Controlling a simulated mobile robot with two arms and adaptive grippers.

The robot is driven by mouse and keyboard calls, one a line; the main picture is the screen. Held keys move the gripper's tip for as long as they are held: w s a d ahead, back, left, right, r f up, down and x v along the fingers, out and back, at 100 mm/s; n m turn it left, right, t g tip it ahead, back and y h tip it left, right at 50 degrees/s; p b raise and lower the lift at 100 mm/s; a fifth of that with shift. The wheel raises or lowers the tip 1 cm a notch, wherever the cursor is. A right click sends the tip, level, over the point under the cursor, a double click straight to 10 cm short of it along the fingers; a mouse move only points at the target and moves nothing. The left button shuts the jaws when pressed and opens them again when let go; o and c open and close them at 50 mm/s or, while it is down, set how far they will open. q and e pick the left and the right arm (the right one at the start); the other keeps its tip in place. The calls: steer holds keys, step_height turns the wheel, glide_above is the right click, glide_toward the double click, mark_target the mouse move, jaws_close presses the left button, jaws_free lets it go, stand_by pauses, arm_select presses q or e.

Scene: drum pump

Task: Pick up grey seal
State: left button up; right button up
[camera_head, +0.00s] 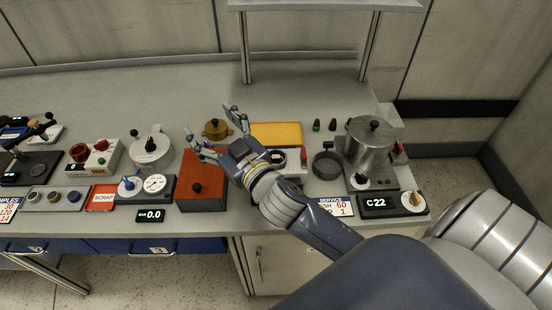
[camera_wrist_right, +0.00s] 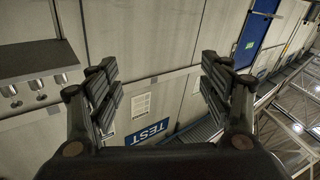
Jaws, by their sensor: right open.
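A pale strip (camera_head: 89,199) at the front left of the bench holds three small round pieces. The middle piece (camera_head: 54,196) looks greyish and may be the grey seal, but it is too small to be sure. My right gripper (camera_head: 213,128) is open and empty above the bench, well to the right of the strip, near the brass-coloured pot and the red box. In the right wrist view its two fingers (camera_wrist_right: 160,92) are spread wide with only the far room between them. No seal shows in that view. My left gripper is not in view.
A dial unit (camera_head: 146,187) lies between box and strip. A metal pot (camera_head: 370,146) stands at right. The bench's back left (camera_head: 100,95) is clear.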

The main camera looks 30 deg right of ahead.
steer(key=s+a+r+n+g+y, duration=0.1)
steer(key=a+r+n+g+y, duration=0.35)
steer(key=a+n+y, duration=0.4)
steer(key=s+a+r+n+g+y, duration=0.2)
steer(key=a+r+n+g+y, duration=0.25)
steer(key=a+n+y, duration=0.35)
steer(key=g+h, duration=1)
steer(key=h, duration=0.8)
glide_above(276, 157)
step_height(276, 157, down, 15)
steer(key=shift+m, duration=0.35)
step_height(276, 157, down, 5)
steer(key=shift+w+p, duration=0.1)
steer(key=shift+p, duration=0.65)
steer(key=shift+f+p, duration=0.45)
steer(key=shift+f, duration=0.05)
step_height(276, 157, down, 3)
steer(key=shift+f+p, duration=0.2)
steer(key=shift+p, duration=0.65)
steer(key=shift+f, duration=0.6)
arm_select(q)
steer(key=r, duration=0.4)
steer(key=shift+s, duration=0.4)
arm_select(e)
steer(key=c, duration=0.9)
